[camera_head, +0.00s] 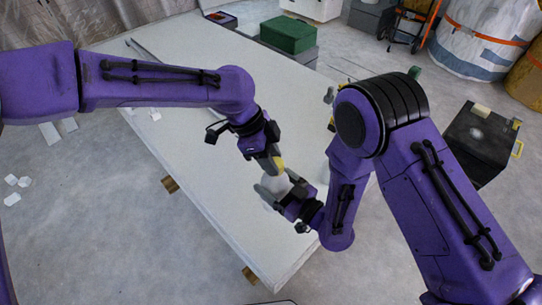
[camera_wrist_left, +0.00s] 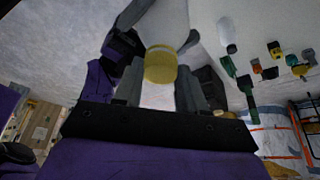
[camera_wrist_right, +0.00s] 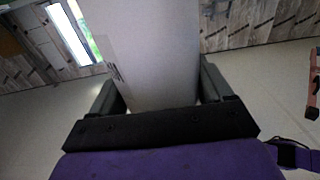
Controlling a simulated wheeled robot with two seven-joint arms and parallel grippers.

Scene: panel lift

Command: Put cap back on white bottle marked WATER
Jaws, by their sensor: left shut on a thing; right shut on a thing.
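The white bottle (camera_wrist_right: 150,50) fills the middle of the right wrist view, with part of some dark lettering at its left edge. My right gripper (camera_head: 270,194) is shut around the bottle's body, which shows partly in the head view (camera_head: 276,183) above the pale panel. My left gripper (camera_head: 274,163) is shut on the yellow cap (camera_wrist_left: 160,65), seen between its fingers in the left wrist view. The cap is at the bottle's upper end, in line with it in the left wrist view. I cannot tell whether the cap touches or sits on the neck.
A large pale panel-like table (camera_head: 205,150) lies under both grippers. A green box (camera_head: 288,34) stands at its far end. Several small tools and another white object (camera_wrist_left: 231,48) show in the left wrist view. A black case (camera_head: 480,140) stands at the right.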

